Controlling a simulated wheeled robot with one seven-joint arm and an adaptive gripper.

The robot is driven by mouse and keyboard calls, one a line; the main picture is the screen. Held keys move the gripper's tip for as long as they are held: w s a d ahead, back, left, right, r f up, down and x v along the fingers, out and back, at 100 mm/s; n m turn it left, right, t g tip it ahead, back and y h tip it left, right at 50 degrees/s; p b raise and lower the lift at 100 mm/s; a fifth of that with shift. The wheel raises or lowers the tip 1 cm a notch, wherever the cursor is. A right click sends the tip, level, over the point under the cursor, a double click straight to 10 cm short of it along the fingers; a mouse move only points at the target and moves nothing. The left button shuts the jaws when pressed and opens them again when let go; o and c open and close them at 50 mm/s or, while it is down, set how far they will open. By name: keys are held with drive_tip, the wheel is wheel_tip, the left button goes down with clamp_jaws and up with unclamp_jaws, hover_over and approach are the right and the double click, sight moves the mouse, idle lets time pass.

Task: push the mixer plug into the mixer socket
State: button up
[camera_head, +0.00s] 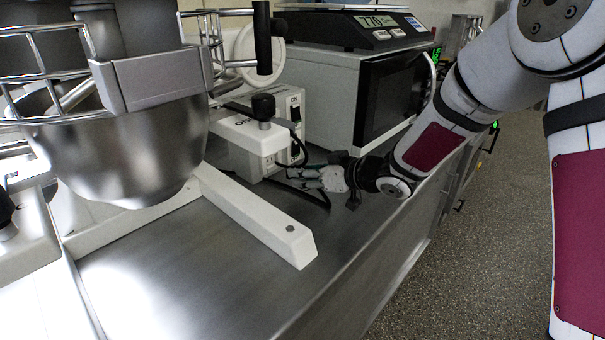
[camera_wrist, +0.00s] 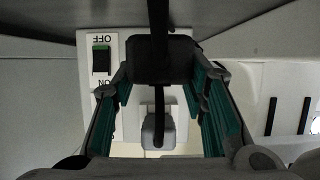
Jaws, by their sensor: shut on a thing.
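My gripper (camera_head: 296,174) is at the side of the white mixer housing, near its lower right, in the head view. In the wrist view my gripper (camera_wrist: 163,76) has its teal-padded fingers on either side of a black plug (camera_wrist: 181,61), shut on it. A dark cable runs across the plug. The plug faces the white panel (camera_wrist: 86,75) with a green-lit ON/OFF switch (camera_wrist: 101,61), seen upside down. The mixer socket is hidden behind the plug and fingers, so I cannot tell whether they touch. A smaller grey plug-like piece (camera_wrist: 153,131) with a cord shows below the plug.
A steel mixing bowl (camera_head: 120,150) and the mixer's white leg (camera_head: 262,220) stand at the left. A grey box with a dark front (camera_head: 385,95) carries a scale (camera_head: 345,28) behind my gripper. The steel table top (camera_head: 200,275) is bare in front.

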drive_tip(key=shift+w+a, duration=0.9)
drive_tip(key=shift+a, duration=0.2)
drive_tip(key=shift+w+a, duration=0.9)
drive_tip(key=shift+a, duration=0.2)
drive_tip(key=shift+w+a, duration=0.7)
drive_tip(key=shift+a, duration=0.2)
idle(0.7)
drive_tip(key=o, duration=1)
drive_tip(key=shift+o, duration=0.3)
drive_tip(key=v, duration=1.2)
